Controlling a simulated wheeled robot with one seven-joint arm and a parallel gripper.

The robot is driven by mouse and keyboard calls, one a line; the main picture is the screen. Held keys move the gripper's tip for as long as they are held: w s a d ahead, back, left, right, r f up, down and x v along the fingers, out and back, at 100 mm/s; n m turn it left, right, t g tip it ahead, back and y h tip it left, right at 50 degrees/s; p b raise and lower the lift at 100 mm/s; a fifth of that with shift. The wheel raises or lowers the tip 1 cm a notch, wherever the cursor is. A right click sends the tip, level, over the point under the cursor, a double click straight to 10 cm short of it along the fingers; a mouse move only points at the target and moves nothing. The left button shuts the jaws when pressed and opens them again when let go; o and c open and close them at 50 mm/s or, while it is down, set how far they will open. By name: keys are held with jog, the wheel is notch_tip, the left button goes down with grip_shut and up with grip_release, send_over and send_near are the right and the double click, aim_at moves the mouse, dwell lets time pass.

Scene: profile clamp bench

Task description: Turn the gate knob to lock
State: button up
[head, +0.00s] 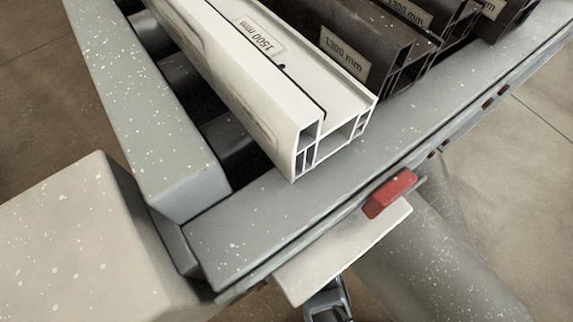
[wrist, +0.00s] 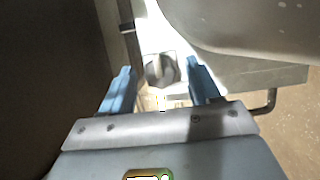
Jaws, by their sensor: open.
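In the wrist view my gripper (wrist: 159,68) is open, with its two blue fingers apart. A grey rounded knob (wrist: 160,70) with a paler raised ridge shows between the fingertips. A gap shows on each side of it, and I see no finger closed on it. I cannot tell how far the knob lies beyond the fingertips. Small light and yellowish marks show just below it, too small to read. In the head view I cannot make out the knob.
In the head view a white profile (head: 300,85) marked 1500 mm lies on the grey bench (head: 250,225). Dark profiles (head: 350,35) marked 1300 mm lie to its right. A red block (head: 389,194) and a pale plate (head: 345,255) sit at the bench edge.

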jog(key=c, duration=1)
jog(key=shift+r+m+p, duration=0.1)
jog(key=shift+m+p, duration=0.3)
jog(key=shift+w+d+r+m+g+y+p, duration=0.1)
jog(key=shift+m+g+y+p, duration=0.8)
jog(key=shift+m, duration=1.25)
jog(key=shift+d+m+g+y+p, duration=0.1)
jog(key=shift+m+g+y+p, duration=0.35)
jog(key=shift+m+g, duration=1.25)
jog(key=shift+w+d+r+m+g+y+p, duration=0.1)
jog(key=shift+m+g+y+p, duration=0.65)
jog(key=shift+m, duration=1.8)
